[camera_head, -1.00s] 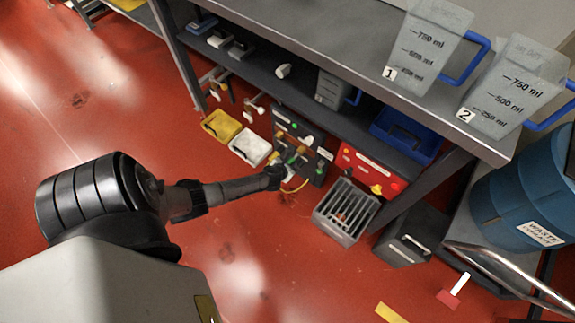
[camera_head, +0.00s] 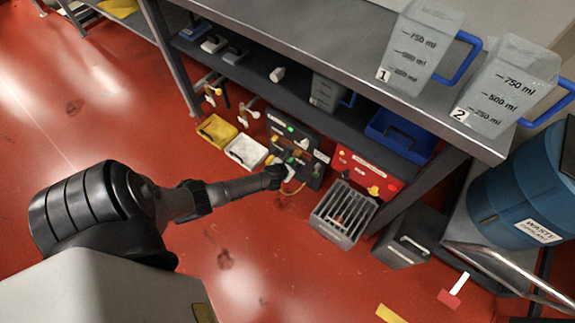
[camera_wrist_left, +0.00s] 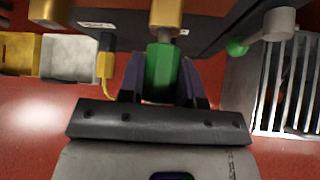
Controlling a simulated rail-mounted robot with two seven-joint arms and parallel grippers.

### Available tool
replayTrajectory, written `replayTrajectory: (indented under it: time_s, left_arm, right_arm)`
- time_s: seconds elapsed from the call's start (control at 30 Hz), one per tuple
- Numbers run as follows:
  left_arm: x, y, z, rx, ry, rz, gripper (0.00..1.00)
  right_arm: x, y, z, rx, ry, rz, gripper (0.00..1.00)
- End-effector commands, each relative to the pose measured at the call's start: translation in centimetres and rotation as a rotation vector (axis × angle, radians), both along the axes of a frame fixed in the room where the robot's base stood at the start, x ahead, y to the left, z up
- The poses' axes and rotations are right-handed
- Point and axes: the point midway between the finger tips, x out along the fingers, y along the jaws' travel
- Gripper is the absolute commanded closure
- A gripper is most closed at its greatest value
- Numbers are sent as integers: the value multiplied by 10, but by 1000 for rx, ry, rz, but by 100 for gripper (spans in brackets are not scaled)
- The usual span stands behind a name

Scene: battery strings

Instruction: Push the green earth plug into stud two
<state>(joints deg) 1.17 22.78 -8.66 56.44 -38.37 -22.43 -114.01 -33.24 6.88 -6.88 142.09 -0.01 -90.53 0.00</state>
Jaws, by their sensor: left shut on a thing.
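The green earth plug (camera_wrist_left: 160,72) is between the fingers of my left gripper (camera_wrist_left: 160,92), which is shut on it, in the left wrist view. A metal pin shows at the plug's far end, close to a brass-coloured part (camera_wrist_left: 166,14); I cannot tell whether the two touch. In the head view my left gripper (camera_head: 279,176) is at the front of the dark panel (camera_head: 312,174) under the bench, and it mostly hides the plug. Stud two cannot be told apart by any label. My right gripper is not in view.
A yellow tray (camera_head: 217,131) and a white tray (camera_head: 246,151) lie left of the panel. A red box (camera_head: 365,172) and a grey slotted crate (camera_head: 344,213) stand right of it. A yellow lead (camera_wrist_left: 106,72) hangs beside the plug.

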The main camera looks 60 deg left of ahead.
Motion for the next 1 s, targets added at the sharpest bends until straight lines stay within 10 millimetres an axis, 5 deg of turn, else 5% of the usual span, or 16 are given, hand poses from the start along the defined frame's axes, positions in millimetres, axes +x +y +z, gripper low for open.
replayTrajectory:
  time_s: [0.57, 0.6, 0.87, 1.0]
  left_arm:
    - [13, 6, 0, 2, 0, 0, 97]
    - [12, 6, 1, 2, 0, 0, 66]
    - [12, 6, 0, 1, -1, 1, 41]
    - [12, 6, 0, 0, -1, 0, 39]
  right_arm:
    - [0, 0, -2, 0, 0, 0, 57]
    - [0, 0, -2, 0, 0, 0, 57]
    - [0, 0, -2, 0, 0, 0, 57]
    - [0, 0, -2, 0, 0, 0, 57]
